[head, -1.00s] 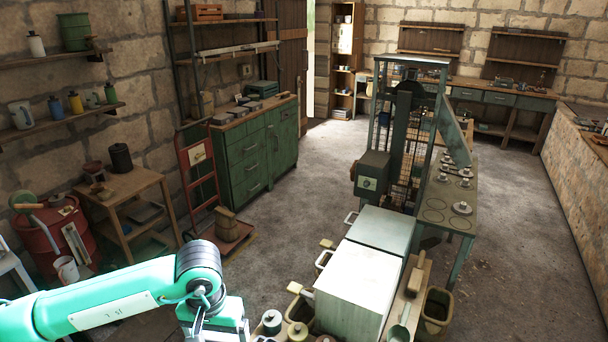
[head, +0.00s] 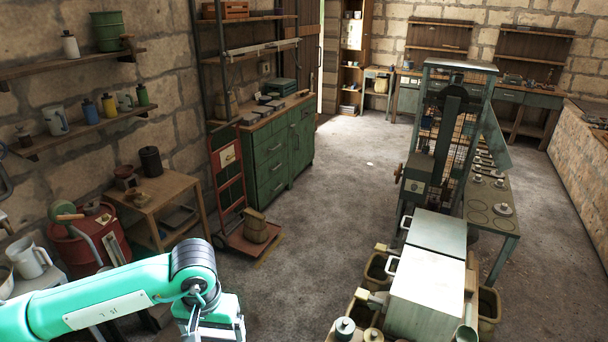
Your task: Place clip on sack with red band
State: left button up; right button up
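I cannot make out a clip or a sack with a red band in the head view. A small brown container or sack (head: 255,226) stands on the foot of a red hand truck (head: 230,182), with no red band that I can see on it. My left gripper (head: 212,330) is at the bottom edge, in front of the wooden side table. Its fingers are mostly cut off by the frame, so its opening and contents are hidden. My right gripper is out of view.
A green machine (head: 440,150) with a pale box-shaped bench (head: 428,290) stands at right. A green cabinet (head: 272,165) lines the left wall. A wooden side table (head: 160,195) and red drum (head: 90,240) are at left. The floor (head: 345,190) between is clear.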

aim_at(257, 214)
jog(key=i+j, duration=0.1)
jog(key=j, duration=0.3)
jog(key=i+j, duration=0.1)
jog(key=j, duration=0.25)
jog(key=i+j, duration=0.1)
jog(key=j, duration=0.3)
jog(key=i+j, duration=0.15)
jog(key=j, duration=0.25)
jog(key=i+j, duration=0.1)
jog(key=j, duration=0.25)
jog(key=i+j, duration=1.15)
jog(key=i+l, duration=0.35)
jog(key=i, duration=0.2)
jog(key=i+l, duration=0.3)
jog(key=i, duration=0.2)
jog(key=i+l, duration=0.35)
jog(key=i, duration=0.2)
jog(key=i+l, duration=0.3)
jog(key=i, duration=0.2)
jog(key=i+l+z, duration=0.1)
jog(key=i+l, duration=0.25)
jog(key=i, duration=0.2)
jog(key=i+l, duration=0.3)
jog(key=l, duration=0.1)
